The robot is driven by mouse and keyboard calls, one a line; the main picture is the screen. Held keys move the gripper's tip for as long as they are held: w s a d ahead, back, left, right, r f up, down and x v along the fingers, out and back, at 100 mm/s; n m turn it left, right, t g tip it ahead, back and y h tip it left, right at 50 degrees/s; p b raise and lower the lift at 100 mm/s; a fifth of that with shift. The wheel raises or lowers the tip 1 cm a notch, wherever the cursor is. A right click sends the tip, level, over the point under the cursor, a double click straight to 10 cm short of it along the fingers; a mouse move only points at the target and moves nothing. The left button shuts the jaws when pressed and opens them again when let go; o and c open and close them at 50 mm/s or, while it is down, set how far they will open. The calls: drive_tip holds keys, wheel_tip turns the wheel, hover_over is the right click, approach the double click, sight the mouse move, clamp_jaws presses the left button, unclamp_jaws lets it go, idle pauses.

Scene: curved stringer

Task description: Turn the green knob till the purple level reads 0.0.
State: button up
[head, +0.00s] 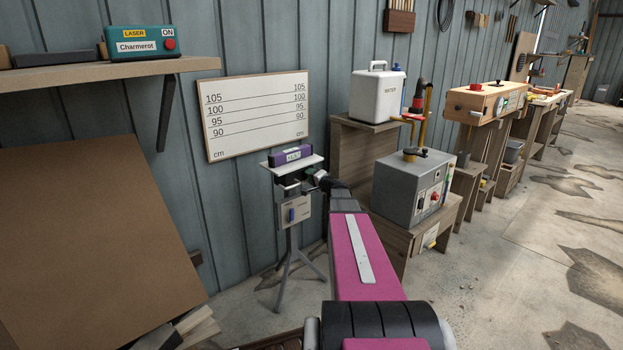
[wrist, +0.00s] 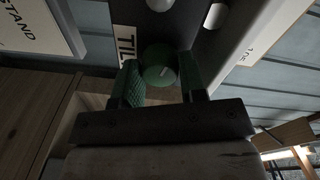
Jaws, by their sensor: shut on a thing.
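The purple level (head: 291,156) lies on a white plate (head: 312,162) on top of a grey tripod stand in the head view. Its display is too small to read. The green knob (wrist: 158,66) shows in the wrist view beside a label reading "TIL". My gripper (wrist: 158,70) has its two green fingers on either side of the knob and is shut on it. In the head view my gripper (head: 316,179) is at the stand just under the plate, and the knob there is hidden or too small to make out.
A whiteboard with height lines (head: 258,115) hangs behind the stand. A grey box (head: 410,190) on a low wooden bench stands close to the right of my arm. A brown board (head: 95,240) leans at the left, under a shelf (head: 100,73).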

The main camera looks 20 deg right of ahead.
drive_tip(key=m, duration=0.6)
drive_tip(key=m+y, duration=0.1)
drive_tip(key=m, duration=0.5)
drive_tip(key=shift+d+g, duration=0.15)
drive_tip(key=shift+g, duration=0.25)
idle(0.3)
drive_tip(key=o, duration=0.9)
drive_tip(key=v, duration=1)
drive_tip(key=shift+s+d, duration=0.1)
drive_tip(key=shift+s, duration=0.25)
